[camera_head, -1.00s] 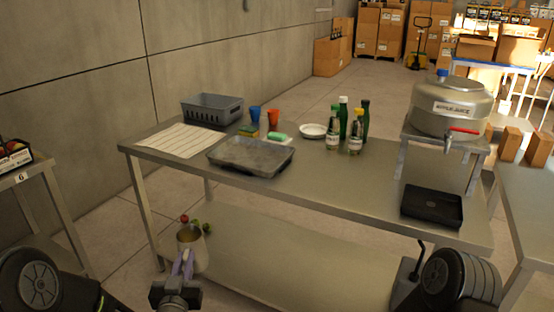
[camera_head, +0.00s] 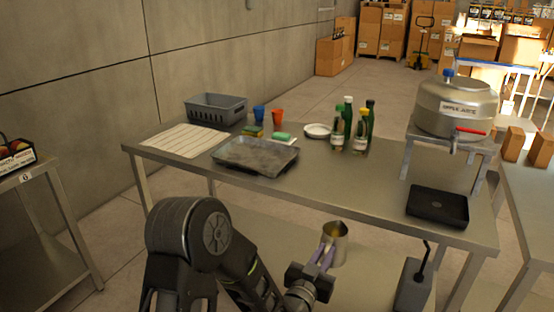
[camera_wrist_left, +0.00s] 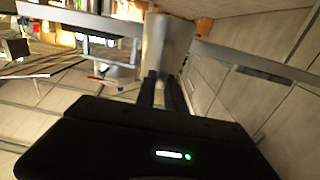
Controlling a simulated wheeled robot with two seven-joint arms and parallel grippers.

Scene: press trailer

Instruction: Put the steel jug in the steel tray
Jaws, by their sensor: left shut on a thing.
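The steel jug (camera_head: 337,249) is upright, its open mouth facing up, in front of the table's front edge and below the table top in the head view. My left gripper (camera_head: 321,258) is shut on the jug. The jug (camera_wrist_left: 166,45) also shows beyond the fingers (camera_wrist_left: 162,92) in the left wrist view. The steel tray (camera_head: 256,158), shallow and grey, lies on the table's left half, apart from the jug, up and to its left in the picture. It looks empty. My right gripper is out of view.
Around the tray are a ribbed white mat (camera_head: 186,141), a grey basket (camera_head: 216,108), a blue cup (camera_head: 259,114), an orange cup (camera_head: 277,117), a white plate (camera_head: 317,131) and several bottles (camera_head: 348,120). A black tray (camera_head: 437,206) lies at right below the urn (camera_head: 455,107). The table's front middle is clear.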

